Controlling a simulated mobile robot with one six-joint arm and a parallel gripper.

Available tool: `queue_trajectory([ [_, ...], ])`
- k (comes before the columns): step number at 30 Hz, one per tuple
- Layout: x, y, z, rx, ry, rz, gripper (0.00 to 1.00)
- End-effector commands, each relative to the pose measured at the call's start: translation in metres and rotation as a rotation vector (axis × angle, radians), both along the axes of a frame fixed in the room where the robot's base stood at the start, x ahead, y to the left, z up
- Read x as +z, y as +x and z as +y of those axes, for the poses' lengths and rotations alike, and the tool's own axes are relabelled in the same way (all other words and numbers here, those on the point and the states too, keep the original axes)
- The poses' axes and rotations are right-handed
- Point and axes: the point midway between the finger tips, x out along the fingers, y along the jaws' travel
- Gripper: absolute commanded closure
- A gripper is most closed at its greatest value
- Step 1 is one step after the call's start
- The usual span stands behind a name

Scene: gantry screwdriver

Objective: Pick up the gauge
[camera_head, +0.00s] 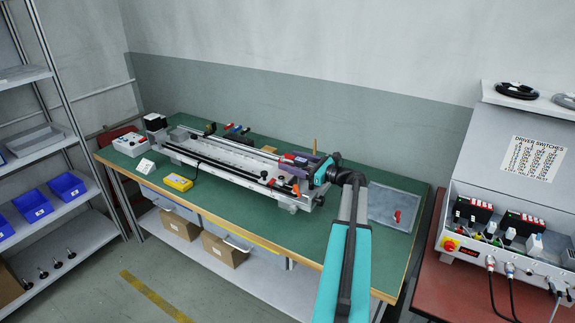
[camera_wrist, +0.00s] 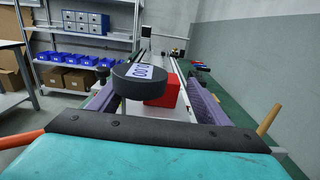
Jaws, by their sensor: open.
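The gauge (camera_wrist: 122,85) seems to be the round black body with a white number label, close in front of my gripper in the wrist view. A red block (camera_wrist: 163,91) shows just behind and to the right of it. My gripper (camera_wrist: 151,78) is open, with one purple finger on each side of the gauge and the block. I cannot tell whether either finger touches the gauge. In the head view my gripper (camera_head: 304,160) is over the right end of the gantry rail. The gauge cannot be made out clearly there.
The long rail unit (camera_head: 222,160) lies on the green workbench (camera_head: 240,208). A yellow device (camera_head: 178,182) sits in front of it. A grey plate (camera_head: 388,208) lies at the bench's right. A switch console (camera_head: 515,215) stands farther right, and a shelf (camera_head: 50,200) with blue bins is at left.

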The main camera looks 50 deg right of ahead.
Motion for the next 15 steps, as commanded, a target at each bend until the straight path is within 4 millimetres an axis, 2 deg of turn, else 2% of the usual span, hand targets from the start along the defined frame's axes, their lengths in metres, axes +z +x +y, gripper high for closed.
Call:
queue_trajectory([
  [5, 0.0, 0.0, 0.0002, 0.001, 0.0, 0.0, 0.31],
  [15, 0.0, 0.0004, 0.0006, 0.001, 0.0, 0.0, 0.88],
])
